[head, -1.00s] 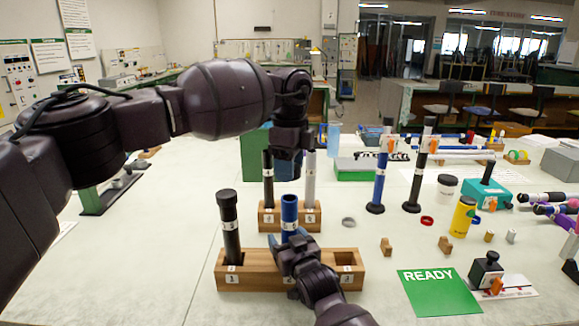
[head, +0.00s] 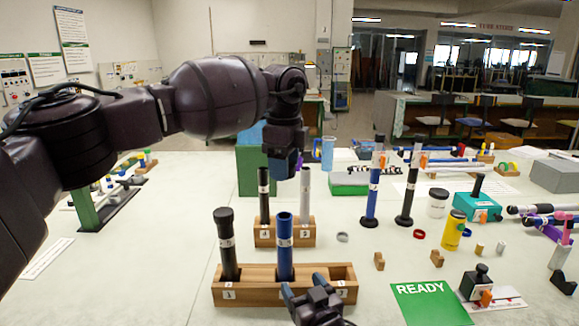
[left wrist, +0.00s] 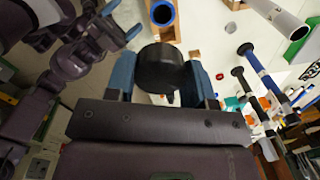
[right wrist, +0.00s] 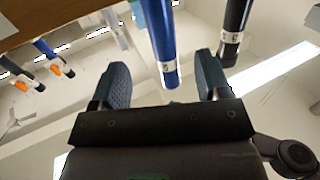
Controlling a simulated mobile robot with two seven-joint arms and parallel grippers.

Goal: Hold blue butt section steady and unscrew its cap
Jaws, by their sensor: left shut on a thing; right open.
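The blue butt section (head: 285,245) stands upright in the middle slot of the front wooden rack (head: 250,297), its top open and bare. Its hollow end also shows in the left wrist view (left wrist: 162,13). My left gripper (head: 285,165) is high above and behind it. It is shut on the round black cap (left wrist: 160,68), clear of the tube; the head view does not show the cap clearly. My right gripper (head: 313,290) is open and low in front of the rack. In the right wrist view the blue section (right wrist: 160,45) shows beyond its spread fingers, apparently untouched.
A black capped section (head: 227,245) stands in the rack's left slot; the right slot looks empty. A second rack (head: 287,236) behind holds a black and a pale tube. A green READY mat (head: 430,304) lies at right, near small wooden blocks and a yellow container (head: 453,230).

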